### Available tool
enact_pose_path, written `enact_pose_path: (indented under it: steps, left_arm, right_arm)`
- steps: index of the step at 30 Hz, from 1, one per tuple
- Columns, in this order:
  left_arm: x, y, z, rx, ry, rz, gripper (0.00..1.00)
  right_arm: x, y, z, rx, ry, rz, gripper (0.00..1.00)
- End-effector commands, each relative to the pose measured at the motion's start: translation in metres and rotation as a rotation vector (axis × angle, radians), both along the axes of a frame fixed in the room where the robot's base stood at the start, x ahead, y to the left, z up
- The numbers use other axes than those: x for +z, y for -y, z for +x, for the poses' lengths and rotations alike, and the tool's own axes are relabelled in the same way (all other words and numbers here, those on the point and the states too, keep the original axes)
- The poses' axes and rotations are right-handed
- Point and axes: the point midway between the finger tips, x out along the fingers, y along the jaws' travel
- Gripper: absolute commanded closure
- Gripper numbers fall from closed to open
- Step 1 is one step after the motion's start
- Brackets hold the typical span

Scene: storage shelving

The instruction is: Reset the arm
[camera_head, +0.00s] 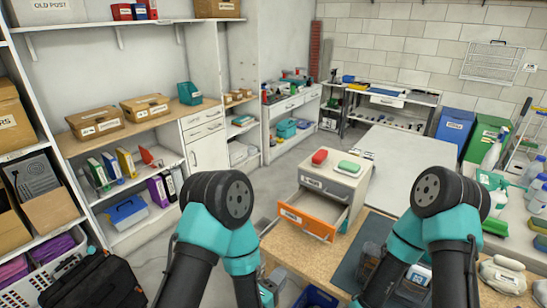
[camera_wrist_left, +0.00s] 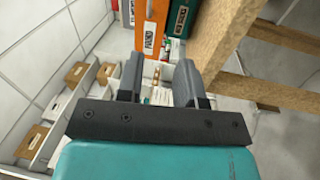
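Both my arms rise from the bottom edge of the head view, bend at large black joints and fold back down. My left gripper (camera_wrist_left: 160,78) shows in the left wrist view with its two dark fingers apart and nothing between them. In the head view only a small part near the bottom, left of centre, seems to show, close to the wooden table's front edge. My right forearm runs down to the bottom edge in the head view, and no right gripper fingers are visible.
A grey drawer cabinet (camera_head: 340,186) with an open orange drawer (camera_head: 306,222) stands on the wooden table (camera_head: 275,240). Red and green items lie on it. Shelving (camera_head: 130,150) is on the left; bottles (camera_head: 495,155) are on the right. Wooden beams (camera_wrist_left: 232,45) are close beside my left gripper.

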Motion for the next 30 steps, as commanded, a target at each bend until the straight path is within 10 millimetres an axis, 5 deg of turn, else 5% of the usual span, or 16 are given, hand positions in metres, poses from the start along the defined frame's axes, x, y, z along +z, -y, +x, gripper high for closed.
enact_pose_path:
  steps: [8,14,22,30]
  left_arm:
    - [-0.056,-0.051,0.015,0.042,-0.127,0.376,0.66]
    - [-0.104,-0.103,0.007,-0.003,-0.269,0.683,0.66]
    - [-0.155,-0.174,-0.033,-0.183,-0.484,0.999,0.66]
    - [-0.181,-0.231,-0.097,-0.468,-0.672,1.153,0.66]
  right_arm:
    - [0.000,0.000,0.000,0.000,0.000,0.000,0.57]
    - [0.000,0.000,0.000,0.000,0.000,0.000,0.57]
    - [0.000,0.000,0.000,0.000,0.000,0.000,0.57]
    - [0.000,0.000,0.000,0.000,0.000,0.000,0.57]
